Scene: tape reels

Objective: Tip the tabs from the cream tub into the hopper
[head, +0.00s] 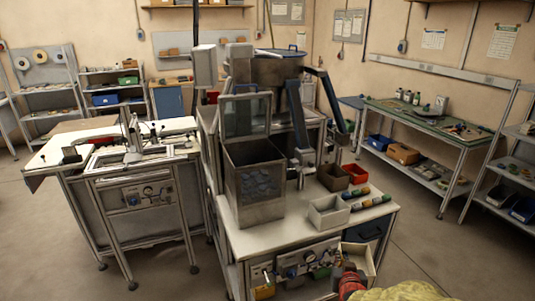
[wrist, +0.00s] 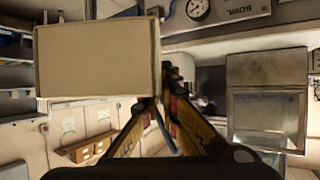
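The cream tub (head: 362,257) is at the bottom of the head view, in front of the bench. It fills the upper left of the wrist view (wrist: 97,60), where one plain side faces me. Its contents cannot be made out. My gripper (wrist: 160,100) has its fingers close together at the tub's lower right edge and holds it. In the head view the red part of my gripper (head: 350,284) is just below the tub. The hopper (head: 250,205) is a tall metal box on the bench, left of the tub, with an open top and grey-blue tabs (head: 260,185) inside.
A pale grey bin (head: 328,212) stands on the bench right of the hopper, with brown (head: 332,177) and red (head: 356,173) bins behind it. A clear panel (head: 245,115) stands above the hopper's back. Open floor lies right of the bench.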

